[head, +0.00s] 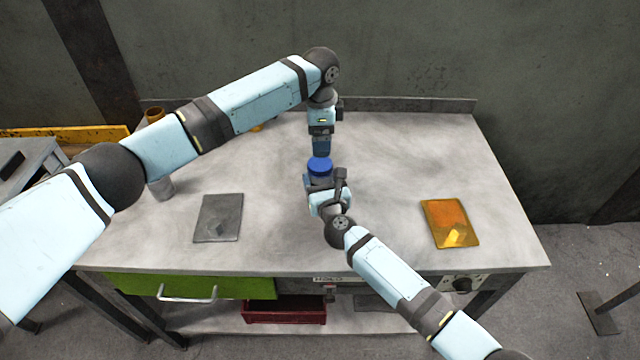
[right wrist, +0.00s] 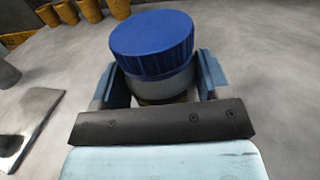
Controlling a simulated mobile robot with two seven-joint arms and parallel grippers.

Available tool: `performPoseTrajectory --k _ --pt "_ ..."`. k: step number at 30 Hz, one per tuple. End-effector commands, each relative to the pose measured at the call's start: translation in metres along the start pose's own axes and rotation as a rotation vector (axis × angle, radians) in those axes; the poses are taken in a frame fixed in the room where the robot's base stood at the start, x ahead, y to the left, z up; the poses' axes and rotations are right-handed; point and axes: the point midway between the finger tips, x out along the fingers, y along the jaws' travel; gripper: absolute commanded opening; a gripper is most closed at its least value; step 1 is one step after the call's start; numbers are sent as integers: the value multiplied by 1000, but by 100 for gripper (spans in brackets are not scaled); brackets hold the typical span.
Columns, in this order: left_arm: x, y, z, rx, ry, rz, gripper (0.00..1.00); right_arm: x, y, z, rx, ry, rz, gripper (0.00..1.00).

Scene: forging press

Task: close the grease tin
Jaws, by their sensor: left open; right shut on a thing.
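The grease tin (right wrist: 165,82) is a pale round tin between the fingers of my right gripper (right wrist: 155,90) in the right wrist view. Its blue ribbed lid (right wrist: 152,40) sits on top and looks slightly tilted in that view. In the head view the blue lid (head: 320,164) shows near the middle of the table, and the tin's body is hidden by my right gripper (head: 321,180). My left gripper (head: 320,153) points down just above the lid and is open; its fingertips are hard to make out, and I cannot tell whether they touch the lid.
A grey plate (head: 218,218) lies left on the table (head: 280,245), and an orange tray (head: 450,222) lies right. A grey cup (head: 161,188) stands at the left. Several orange cups (right wrist: 90,10) stand behind in the right wrist view. The table around the tin is clear.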

Motion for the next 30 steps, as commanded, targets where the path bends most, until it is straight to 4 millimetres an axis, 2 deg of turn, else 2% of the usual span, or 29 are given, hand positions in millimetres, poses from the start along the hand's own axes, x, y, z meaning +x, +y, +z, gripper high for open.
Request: performPoseTrajectory --k 12,18,24,30 --pt "0 0 0 -919 0 0 84 0 0 -1 -1 1 -1 3" --pt "0 0 0 -1280 0 1 84 0 0 -1 -1 1 -1 3" --pt "0 0 0 -1468 0 1 84 0 0 -1 -1 1 -1 3" --pt "0 0 0 -1506 0 1 84 0 0 -1 -1 1 -1 3"
